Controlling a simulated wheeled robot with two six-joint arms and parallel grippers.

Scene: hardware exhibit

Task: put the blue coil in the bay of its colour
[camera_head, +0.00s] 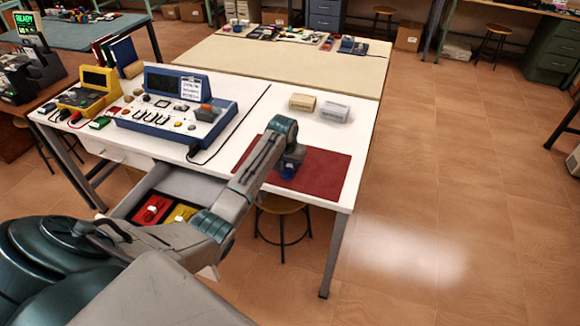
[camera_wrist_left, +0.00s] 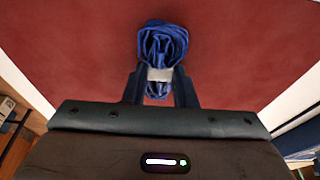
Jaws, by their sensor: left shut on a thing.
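The blue coil (camera_wrist_left: 162,42) is a bundled loop with a pale band around its middle. My left gripper (camera_wrist_left: 160,76) is shut on it at the band, over the dark red mat (camera_wrist_left: 75,60). In the head view the coil (camera_head: 288,171) shows below my left gripper (camera_head: 293,155), at the mat (camera_head: 325,172); any gap below it cannot be judged. An open drawer (camera_head: 199,183) under the table has a red bay (camera_head: 151,208) and a yellow bay (camera_head: 181,213), with things in them. My arm hides part of the drawer; no blue bay shows. My right gripper is out of view.
Blue (camera_head: 170,118) and yellow (camera_head: 90,92) instrument consoles stand to the left. A stool (camera_head: 283,206) is under the table.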

